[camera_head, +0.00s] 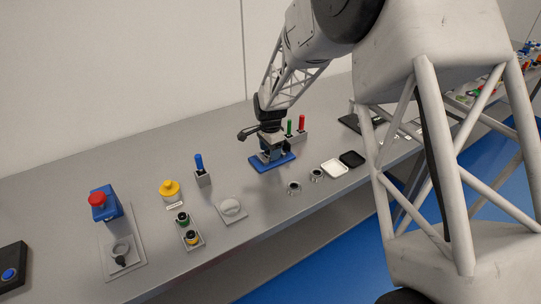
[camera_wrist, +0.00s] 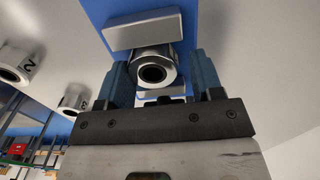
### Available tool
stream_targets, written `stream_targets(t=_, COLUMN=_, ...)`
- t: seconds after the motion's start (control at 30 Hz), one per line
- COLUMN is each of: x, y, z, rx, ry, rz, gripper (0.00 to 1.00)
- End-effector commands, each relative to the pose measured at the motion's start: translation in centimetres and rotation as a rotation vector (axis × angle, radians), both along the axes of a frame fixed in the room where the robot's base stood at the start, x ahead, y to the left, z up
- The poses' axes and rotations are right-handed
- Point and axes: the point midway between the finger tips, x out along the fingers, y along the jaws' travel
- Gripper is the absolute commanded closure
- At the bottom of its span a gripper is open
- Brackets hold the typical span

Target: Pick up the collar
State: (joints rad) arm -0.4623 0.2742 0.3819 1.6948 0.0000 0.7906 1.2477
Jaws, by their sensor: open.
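A shiny metal collar (camera_wrist: 154,68) with a dark bore sits at the blue fixture (camera_wrist: 208,18), beside a grey block (camera_wrist: 143,29). My gripper (camera_wrist: 160,75) is open, with one blue finger on each side of this collar. Whether the fingers touch it cannot be told. In the head view my gripper (camera_head: 270,147) is low over the blue fixture (camera_head: 272,163) and hides the collar there. Two other metal collars stand on the table, a nearer one (camera_head: 294,188) and a farther one (camera_head: 317,175). In the wrist view, one (camera_wrist: 14,66) is marked 2.
A white tray (camera_head: 334,168) and a black tray (camera_head: 352,159) lie right of the loose collars. Green (camera_head: 289,128) and red (camera_head: 302,123) handles stand close behind the fixture. The table's front edge is near the collars.

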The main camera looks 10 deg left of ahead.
Motion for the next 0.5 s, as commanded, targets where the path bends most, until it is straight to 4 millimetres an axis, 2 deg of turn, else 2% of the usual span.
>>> stream_targets(t=0.03, x=0.0, y=0.0, z=0.0, rx=0.0, ry=0.0, rz=0.0, gripper=0.4)
stream_targets(t=0.07, x=0.0, y=0.0, z=0.0, rx=0.0, ry=0.0, rz=0.0, gripper=0.44)
stream_targets(t=0.33, x=0.0, y=0.0, z=0.01, rx=0.0, ry=0.0, rz=0.0, gripper=0.86)
stream_targets(t=0.5, x=0.01, y=0.01, z=0.04, rx=0.0, ry=0.0, rz=0.0, gripper=0.86)
